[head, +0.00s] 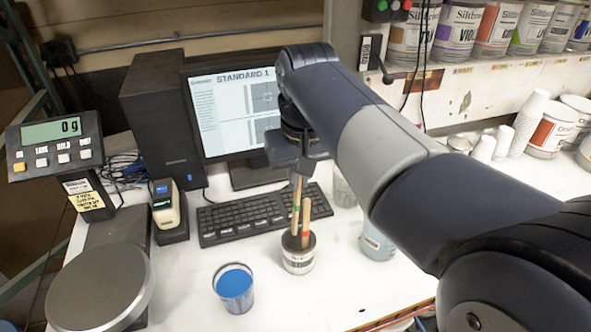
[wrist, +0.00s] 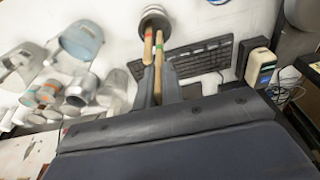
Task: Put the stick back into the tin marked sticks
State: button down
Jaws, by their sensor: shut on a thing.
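My gripper (head: 297,168) is above the tin, shut on the upper end of a thin wooden stick (head: 296,203) with a green band. The stick points down to the mouth of a small white labelled tin (head: 298,262). Its lower end meets the dark opening, but I cannot tell how deep it goes. A second, shorter-looking wooden stick (head: 307,216) with a red mark stands tilted in the tin, close beside the held one. The wrist view shows the tin (wrist: 154,17) beyond the fingers (wrist: 157,88) and both sticks side by side. The tin's label is too small to read.
A blue paint cup (head: 234,290) stands left of the tin, and a pale blue container (head: 377,243) to the right. A keyboard (head: 255,213) and monitor (head: 235,95) are behind. A scale (head: 103,285) is at left. Bench in front of the tin is clear.

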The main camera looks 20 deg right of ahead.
aim_at(298, 214)
jog(key=shift+w+f+b, duration=0.2)
jog(key=shift+f+b, duration=1.6)
jog(key=shift+f, duration=0.9)
jog(key=shift+w+f+b, duration=0.2)
jog(key=shift+f+b, duration=1.6)
jog(key=shift+f, duration=0.9)
jog(key=c, duration=1.5)
grip_release()
jog(key=r, duration=0.3)
jog(key=s+r, duration=0.1)
jog(key=r, duration=0.6)
jog(key=shift+s+r, duration=0.35)
jog(key=shift+r, duration=0.05)
jog(key=shift+f, duration=0.1)
